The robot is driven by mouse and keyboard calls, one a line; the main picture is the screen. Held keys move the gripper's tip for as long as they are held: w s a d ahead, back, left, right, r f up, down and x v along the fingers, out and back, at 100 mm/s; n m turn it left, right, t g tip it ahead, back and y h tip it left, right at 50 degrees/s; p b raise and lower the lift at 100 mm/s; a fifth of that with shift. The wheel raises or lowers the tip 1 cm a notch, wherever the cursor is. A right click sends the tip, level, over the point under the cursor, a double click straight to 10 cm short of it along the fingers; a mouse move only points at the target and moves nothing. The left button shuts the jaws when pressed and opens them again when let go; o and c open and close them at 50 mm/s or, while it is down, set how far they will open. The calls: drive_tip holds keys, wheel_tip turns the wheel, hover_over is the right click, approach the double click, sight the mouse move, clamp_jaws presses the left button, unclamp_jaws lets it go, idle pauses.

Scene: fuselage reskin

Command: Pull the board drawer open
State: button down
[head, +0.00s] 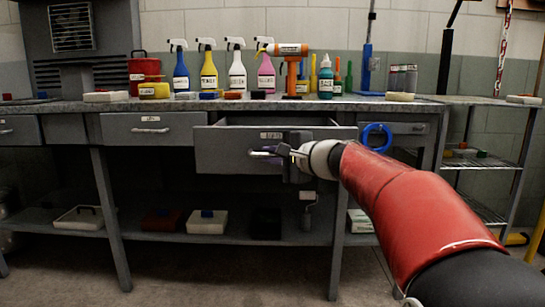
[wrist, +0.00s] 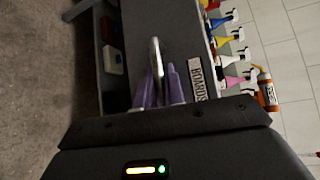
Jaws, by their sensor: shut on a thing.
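The board drawer (head: 232,152) is a grey drawer in the middle of the workbench. It stands partly pulled out, its front ahead of the neighbouring drawer. Its label reads "BOARDS" in the wrist view (wrist: 196,79). My gripper (head: 272,153) is at the drawer front, shut on the metal bar handle (wrist: 156,57). In the wrist view the purple fingers (wrist: 160,88) sit on either side of the handle. My gripper and wrist hide part of the drawer front's right side in the head view.
A closed drawer (head: 150,129) is to the left. Spray bottles (head: 208,68) and an orange tool (head: 292,70) stand on the bench top (head: 240,103). A blue ring (head: 377,137) hangs at the right drawer. Boxes lie on the lower shelf (head: 180,232). The floor in front is clear.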

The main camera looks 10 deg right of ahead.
drive_tip(key=c, duration=1.5)
unclamp_jaws()
drive_tip(key=shift+d, duration=0.1)
drive_tip(key=v, duration=0.7)
drive_tip(key=shift+s+d, duration=0.15)
drive_tip(key=shift+s, duration=0.15)
drive_tip(key=s+a+f+n+g+h+p, duration=0.2)
drive_tip(key=s+a+f+n+g+p, duration=0.15)
drive_tip(key=s, duration=0.45)
drive_tip(key=s+a+f+n+g+h+p, duration=0.2)
drive_tip(key=s+f+n+p, duration=0.15)
drive_tip(key=s, duration=0.55)
drive_tip(key=s+d+f+n+h+p, duration=0.1)
drive_tip(key=s+f+n, duration=0.1)
drive_tip(key=s, duration=0.2)
drive_tip(key=s+d+f+n+g+h+p, duration=0.1)
drive_tip(key=s+d+f+n+h+p, duration=0.1)
drive_tip(key=s, duration=0.2)
drive_tip(key=s+d+f+n+g+h+p, duration=0.1)
drive_tip(key=s+d+f+h, duration=0.1)
drive_tip(key=s+f, duration=0.1)
drive_tip(key=shift+s+d+n+p, duration=0.1)
drive_tip(key=shift+s+n+p, duration=0.25)
drive_tip(key=shift+s, duration=0.35)
